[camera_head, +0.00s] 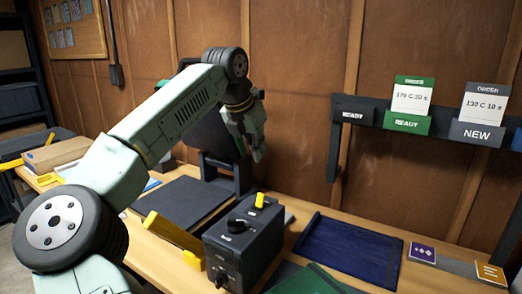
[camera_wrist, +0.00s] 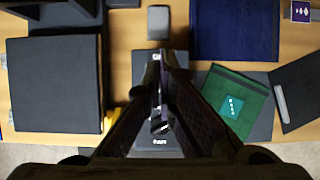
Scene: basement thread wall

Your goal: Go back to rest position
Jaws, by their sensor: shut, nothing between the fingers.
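My arm reaches up and over the bench in the head view, and my gripper (camera_head: 256,155) hangs from its end, pointing down. My gripper also shows in the wrist view (camera_wrist: 163,58), with its two dark fingers together and nothing seen between them. It is above the bench, over a black control box (camera_head: 243,240) with a knob and a yellow switch. In the wrist view the fingers cover much of that box.
A wooden bench holds a dark flat plate (camera_head: 185,203), a folded blue cloth (camera_head: 350,248) and a green cloth piece (camera_wrist: 234,100). A dark rail (camera_head: 375,112) on the wall carries READY and NEW order cards. A cardboard box (camera_head: 55,153) lies at the left.

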